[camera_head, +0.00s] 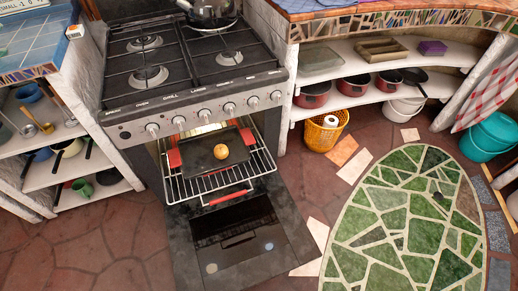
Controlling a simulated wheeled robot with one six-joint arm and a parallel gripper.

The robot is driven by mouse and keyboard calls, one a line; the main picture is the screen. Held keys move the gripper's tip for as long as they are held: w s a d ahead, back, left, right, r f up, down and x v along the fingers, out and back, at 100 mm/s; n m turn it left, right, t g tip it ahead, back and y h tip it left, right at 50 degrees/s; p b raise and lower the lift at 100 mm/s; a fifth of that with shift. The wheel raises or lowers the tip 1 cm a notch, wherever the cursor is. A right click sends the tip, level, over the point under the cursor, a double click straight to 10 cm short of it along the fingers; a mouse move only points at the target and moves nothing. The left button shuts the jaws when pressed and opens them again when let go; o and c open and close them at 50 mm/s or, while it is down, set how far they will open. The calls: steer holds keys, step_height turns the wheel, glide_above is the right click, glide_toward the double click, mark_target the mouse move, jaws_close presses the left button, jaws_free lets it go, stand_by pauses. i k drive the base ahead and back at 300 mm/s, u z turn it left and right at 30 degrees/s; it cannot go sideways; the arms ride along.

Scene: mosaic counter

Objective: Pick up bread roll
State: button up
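A small round golden-orange bread roll (221,152) sits on a dark baking tray (207,163). The tray has red grips at its left and right ends. It rests on a wire oven rack (182,190) that is pulled out of the oven. The roll's top and sides are uncovered. My gripper is not in view.
The oven door (238,240) is folded down low in front of the rack, with a red-handled bar above it. The stove top (190,60) overhangs behind. Shelves with pans stand on both sides. A yellow basket (325,131) stands right of the oven. The green mosaic floor is open.

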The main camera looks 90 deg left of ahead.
mark_target(221, 151)
steer(key=i, duration=0.4)
steer(key=u, duration=3.65)
steer(key=i, duration=0.5)
steer(key=z, duration=0.05)
